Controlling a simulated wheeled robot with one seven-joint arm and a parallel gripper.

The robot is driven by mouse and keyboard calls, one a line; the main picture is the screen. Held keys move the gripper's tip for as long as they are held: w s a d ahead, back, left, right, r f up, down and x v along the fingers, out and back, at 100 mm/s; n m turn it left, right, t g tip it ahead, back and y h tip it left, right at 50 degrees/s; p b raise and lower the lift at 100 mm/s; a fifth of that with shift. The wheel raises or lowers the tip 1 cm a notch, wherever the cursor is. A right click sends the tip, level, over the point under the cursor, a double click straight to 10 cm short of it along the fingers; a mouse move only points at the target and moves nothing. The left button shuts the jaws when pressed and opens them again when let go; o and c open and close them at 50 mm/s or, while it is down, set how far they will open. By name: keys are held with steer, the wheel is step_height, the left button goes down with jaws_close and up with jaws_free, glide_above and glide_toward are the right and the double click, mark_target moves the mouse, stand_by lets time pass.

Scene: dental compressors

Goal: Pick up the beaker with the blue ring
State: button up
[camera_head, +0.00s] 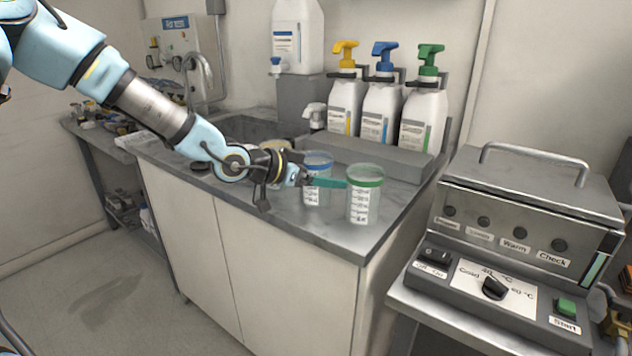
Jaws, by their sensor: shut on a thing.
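The beaker with the blue ring (316,197) is a clear, upright cup with a white label, near the counter's front edge. My gripper (328,181) reaches it from the left, shut on it. One teal finger crosses the front of the beaker; the other finger is hidden. I cannot tell whether the beaker's base touches the counter. A similar beaker with a green ring (364,204) stands upright just to the right, and the teal fingertip ends close to its rim.
The grey counter (330,238) has a sink (245,130) at the back left. Pump bottles with yellow, blue (381,110) and green heads stand behind the beakers. A metal control unit (520,225) stands at the right. The counter in front of the beakers is clear.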

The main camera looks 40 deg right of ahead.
step_height(320, 180, up, 10)
steer(key=p, duration=0.2)
stand_by(0.3)
